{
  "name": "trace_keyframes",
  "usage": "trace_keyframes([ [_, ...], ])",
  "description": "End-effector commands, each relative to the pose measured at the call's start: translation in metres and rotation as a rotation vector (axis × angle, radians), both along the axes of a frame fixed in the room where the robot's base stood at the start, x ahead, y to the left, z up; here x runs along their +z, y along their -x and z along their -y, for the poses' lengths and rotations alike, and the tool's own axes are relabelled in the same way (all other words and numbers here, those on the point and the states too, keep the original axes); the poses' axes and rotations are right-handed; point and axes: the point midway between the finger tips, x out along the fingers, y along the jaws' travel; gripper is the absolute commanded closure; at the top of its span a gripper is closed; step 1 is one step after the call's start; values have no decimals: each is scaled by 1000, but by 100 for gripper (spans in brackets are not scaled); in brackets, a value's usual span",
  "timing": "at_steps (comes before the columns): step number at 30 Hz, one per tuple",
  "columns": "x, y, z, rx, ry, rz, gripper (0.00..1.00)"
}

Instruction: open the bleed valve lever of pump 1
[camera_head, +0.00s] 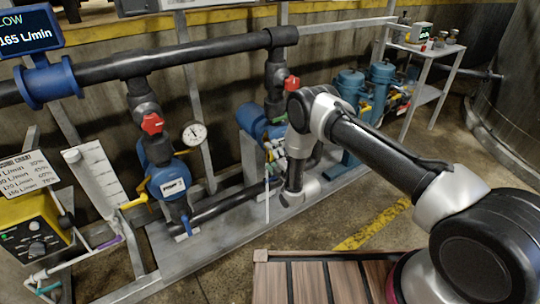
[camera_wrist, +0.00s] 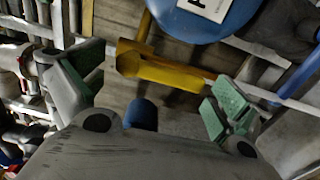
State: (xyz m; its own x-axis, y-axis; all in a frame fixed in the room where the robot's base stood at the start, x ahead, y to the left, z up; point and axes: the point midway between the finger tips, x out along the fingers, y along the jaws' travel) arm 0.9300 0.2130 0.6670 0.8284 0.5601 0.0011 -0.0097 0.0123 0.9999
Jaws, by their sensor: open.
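In the wrist view a yellow bleed valve lever (camera_wrist: 160,68) lies across the gap between the fingers of my gripper (camera_wrist: 152,84). The gripper is open, with green pads on both sides, and I see no clear contact. A blue pump body (camera_wrist: 205,18) with a partly cut-off white label is just beyond the lever. In the head view my gripper (camera_head: 273,158) is beside the right-hand blue pump (camera_head: 254,120), partly hidden by my arm. The left-hand blue pump (camera_head: 168,182) has its own yellow lever (camera_head: 134,202), apart from my gripper. I cannot read the pump numbers surely.
Red valve knobs (camera_head: 152,123) sit on the risers above the pumps, below a dark pipe (camera_head: 140,64). A thin white pipe runs by the lever in the wrist view. A yellow control box (camera_head: 32,228) stands at left, a metal cart (camera_head: 425,50) at back right.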

Motion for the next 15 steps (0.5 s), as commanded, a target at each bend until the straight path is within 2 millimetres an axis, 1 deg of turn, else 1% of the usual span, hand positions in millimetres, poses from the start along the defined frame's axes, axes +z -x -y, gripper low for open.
trace_keyframes([
  [5,-1,27,19,-1,2,-5,0],
  [9,-1,54,37,-1,2,-5,0],
  [12,-1,71,48,-1,3,-5,0],
  [15,-1,83,57,-1,2,-3,0],
])
